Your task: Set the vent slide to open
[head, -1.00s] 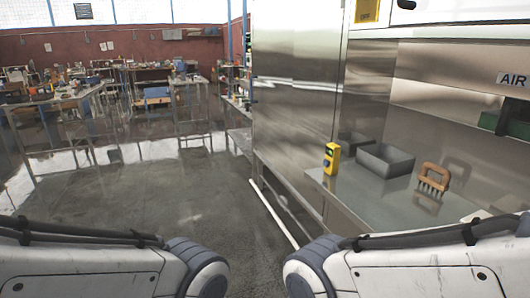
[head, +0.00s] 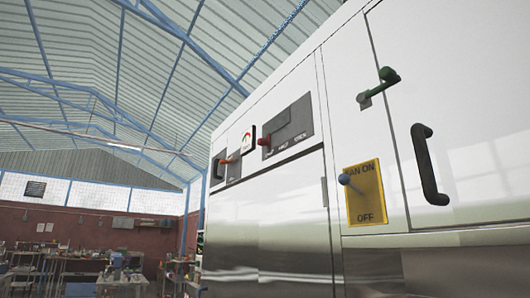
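The vent slide appears to be the grey plate (head: 288,128) on the upper white front of the machine in the head view. It has a red knob (head: 264,141) at its left end. Small labels run along the plate's lower edge; the middle and right ones look like HALF and OPEN, and the left one is too small to read. The knob stands at the left end, away from the right label. Neither of my grippers is in view.
A yellow FAN ON/OFF plate (head: 365,196) with a blue-tipped lever, a green-handled lever (head: 387,77) and a black door handle (head: 429,165) are right of the slide. A smaller panel with a red handle (head: 228,161) and a gauge (head: 249,136) are left. Workbenches stand far left.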

